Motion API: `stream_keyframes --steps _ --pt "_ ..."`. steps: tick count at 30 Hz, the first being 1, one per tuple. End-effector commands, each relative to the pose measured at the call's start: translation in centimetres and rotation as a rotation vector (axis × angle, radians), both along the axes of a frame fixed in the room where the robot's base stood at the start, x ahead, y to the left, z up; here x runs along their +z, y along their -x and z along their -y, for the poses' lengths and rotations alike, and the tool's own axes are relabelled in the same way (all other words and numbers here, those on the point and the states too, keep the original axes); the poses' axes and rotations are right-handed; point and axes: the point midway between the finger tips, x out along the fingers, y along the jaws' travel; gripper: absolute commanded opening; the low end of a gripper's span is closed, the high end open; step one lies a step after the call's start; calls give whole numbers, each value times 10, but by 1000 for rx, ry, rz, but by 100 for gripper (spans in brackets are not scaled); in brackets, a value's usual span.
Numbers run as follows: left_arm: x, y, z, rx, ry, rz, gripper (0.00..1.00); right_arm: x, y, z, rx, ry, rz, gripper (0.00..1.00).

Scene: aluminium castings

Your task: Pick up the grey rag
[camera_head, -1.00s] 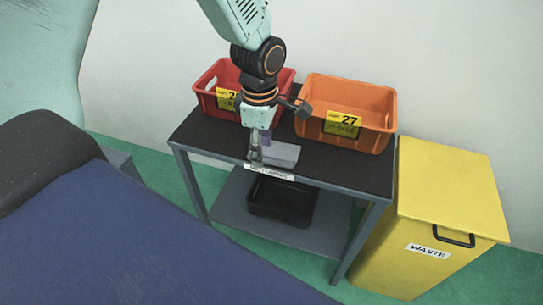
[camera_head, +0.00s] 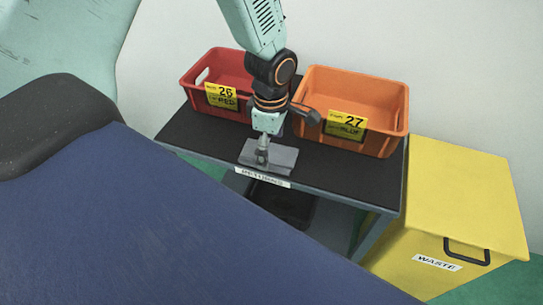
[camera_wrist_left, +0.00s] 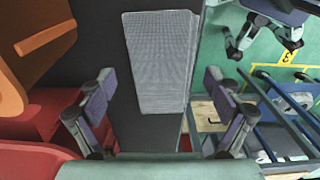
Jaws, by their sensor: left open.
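The grey rag (camera_head: 282,156) lies flat on the black top of the trolley, near its front edge, in the head view. In the left wrist view the rag (camera_wrist_left: 160,60) is a pale, finely textured rectangle ahead of my fingers. My left gripper (camera_head: 262,158) is over the rag and hides part of it in the head view. In the left wrist view the left gripper (camera_wrist_left: 160,103) is open, its two fingers spread wide on either side of the rag's near end, with nothing between the pads. My right gripper cannot be made out.
A red bin (camera_head: 205,77) and an orange bin (camera_head: 375,92) stand behind the rag on the trolley (camera_head: 345,178). A black tray (camera_head: 290,203) is on the shelf below. A yellow waste box (camera_head: 465,205) stands to the right. The top right of the rag is clear.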

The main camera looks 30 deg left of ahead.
Motion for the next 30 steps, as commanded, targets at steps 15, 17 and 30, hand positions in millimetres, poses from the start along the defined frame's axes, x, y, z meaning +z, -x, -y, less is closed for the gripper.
stream_keyframes --steps 15,17,30 --pt "-5 0 0 -1 1 1 69 -1 0 0 1 0 0 40" --pt "-5 -1 0 -1 1 1 64 -1 0 0 1 0 0 40" --pt "-5 -2 -1 -1 0 1 37 -1 0 0 1 0 0 40"
